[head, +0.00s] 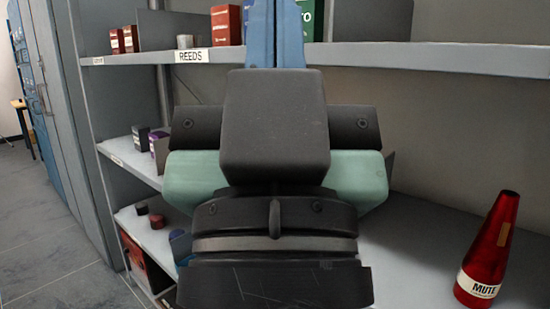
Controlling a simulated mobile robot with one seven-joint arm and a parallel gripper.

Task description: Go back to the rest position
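My gripper (276,30) and wrist fill the middle of the head view, with a black body, teal sides and two blue fingers pointing up. The fingers stand side by side with only a thin line between them, so the gripper looks shut. Their tips run to the top edge of the picture, and I see nothing held between them. The fingers show in front of the edge of the upper shelf (430,56). My wrist hides the middle of the lower shelf.
A red mute (490,250) stands upright on the lower shelf (415,255) at right. Red boxes (226,26), a grey cup (186,41) and a green box (313,18) sit on the upper shelf. Small boxes (141,138) stand at left. Open floor (40,230) lies far left.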

